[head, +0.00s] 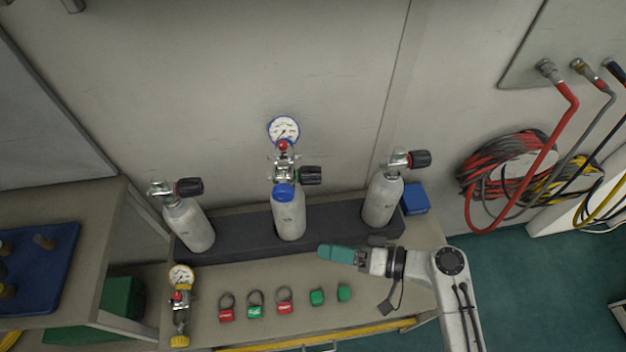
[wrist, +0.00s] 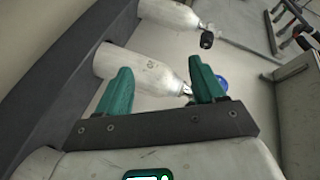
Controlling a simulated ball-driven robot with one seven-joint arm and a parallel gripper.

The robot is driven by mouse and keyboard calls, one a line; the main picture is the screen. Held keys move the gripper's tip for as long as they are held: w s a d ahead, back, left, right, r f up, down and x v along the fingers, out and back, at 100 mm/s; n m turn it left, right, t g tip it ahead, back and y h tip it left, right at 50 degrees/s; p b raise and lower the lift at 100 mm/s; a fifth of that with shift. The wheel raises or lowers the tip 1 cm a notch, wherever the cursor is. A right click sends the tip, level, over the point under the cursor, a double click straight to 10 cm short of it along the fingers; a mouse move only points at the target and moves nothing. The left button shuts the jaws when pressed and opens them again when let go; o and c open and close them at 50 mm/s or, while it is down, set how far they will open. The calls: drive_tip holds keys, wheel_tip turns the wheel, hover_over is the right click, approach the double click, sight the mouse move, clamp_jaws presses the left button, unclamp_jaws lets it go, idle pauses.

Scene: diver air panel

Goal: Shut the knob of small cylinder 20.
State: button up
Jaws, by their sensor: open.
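Three small grey cylinders stand in a dark rack at the wall: left (head: 188,224), middle (head: 289,217) and right (head: 382,200). Each has a black knob at its valve: left knob (head: 189,187), middle knob (head: 311,175), right knob (head: 420,158). I cannot read which cylinder is number 20. My gripper (head: 322,252), with teal fingers, is in front of the rack, below and right of the middle cylinder in the head view. In the wrist view its fingers (wrist: 160,66) are apart and empty, with a cylinder (wrist: 142,73) beyond them; the right finger partly hides its valve end.
A gauge (head: 284,129) and regulator with a blue cap sit at the middle valve. Another gauge (head: 181,277) with a regulator lies at the bench's front left. Red and green tags (head: 255,308) lie along the front. A blue box (head: 414,198) is beside the right cylinder.

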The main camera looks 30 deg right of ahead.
sight(317, 175)
drive_tip(key=w+d+r+m+t+h+b, duration=0.1)
drive_tip(key=w+d+r+m+t, duration=0.45)
drive_tip(key=d+t, duration=0.2)
drive_tip(key=shift+t+h, duration=0.3)
drive_tip(key=shift+t, duration=0.15)
drive_tip(key=shift+s+a+p+x, duration=0.15)
drive_tip(key=shift+p+x, duration=0.6)
drive_tip(key=shift+x, duration=1.8)
drive_tip(key=shift+s+a+p+x, duration=0.15)
drive_tip(key=shift+p+x, duration=0.6)
drive_tip(key=shift+x, duration=1.85)
drive_tip(key=shift+r, duration=0.15)
drive_tip(key=shift+m, duration=0.25)
drive_tip(key=c, duration=1)
